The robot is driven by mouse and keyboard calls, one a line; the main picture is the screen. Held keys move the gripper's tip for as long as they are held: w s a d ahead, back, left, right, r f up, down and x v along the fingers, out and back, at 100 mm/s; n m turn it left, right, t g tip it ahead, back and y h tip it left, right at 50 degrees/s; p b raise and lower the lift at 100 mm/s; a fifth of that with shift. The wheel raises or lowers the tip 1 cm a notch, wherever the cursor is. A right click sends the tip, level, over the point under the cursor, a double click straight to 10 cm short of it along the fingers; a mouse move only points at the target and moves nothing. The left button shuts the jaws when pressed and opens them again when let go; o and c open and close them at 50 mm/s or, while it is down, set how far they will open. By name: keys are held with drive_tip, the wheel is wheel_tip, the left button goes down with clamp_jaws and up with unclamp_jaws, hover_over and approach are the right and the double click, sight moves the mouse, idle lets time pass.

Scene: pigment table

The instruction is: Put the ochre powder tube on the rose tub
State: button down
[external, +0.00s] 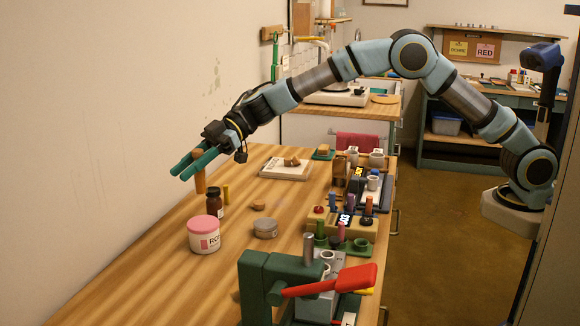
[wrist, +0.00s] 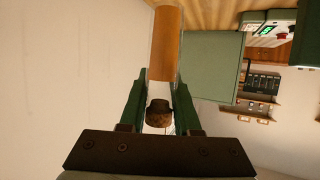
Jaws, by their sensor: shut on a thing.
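The ochre powder tube (external: 200,183) is an orange-brown cylinder with a brown stopper, upright in the air. My gripper (external: 187,170) has green fingers shut on it near its top. In the wrist view the tube (wrist: 164,48) runs up from between the fingers (wrist: 158,92), with its stopper (wrist: 160,113) towards the palm. The rose tub (external: 204,238) is white with a pink lid and a pink label, standing on the table. The tube is apart from the tub, above and beyond it. The tub does not show in the wrist view.
A dark brown bottle (external: 215,202) stands just behind the tub. A low grey tin (external: 265,228) sits to its right. A rack with several pegs (external: 340,218) and a green press with a red lever (external: 330,283) line the table's right side. The left table surface is clear.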

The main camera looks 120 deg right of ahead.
sight(200, 183)
drive_tip(key=shift+s+d+r+n+y, duration=0.2)
drive_tip(key=shift+s+d, duration=0.2)
drive_tip(key=shift+s, duration=0.25)
drive_tip(key=shift+s+d+r+n+y, duration=0.1)
drive_tip(key=shift+s+d+n, duration=0.1)
drive_tip(key=shift+s+d, duration=0.3)
drive_tip(key=f, duration=0.5)
drive_tip(key=shift+s+f+p, duration=0.1)
drive_tip(key=shift+s+p, duration=0.25)
drive_tip(key=shift+p, duration=0.05)
drive_tip(key=shift+f+p, duration=0.4)
drive_tip(key=shift+f, duration=1.85)
drive_tip(key=shift+a+f, duration=0.1)
drive_tip(key=c, duration=0.6)
unclamp_jaws()
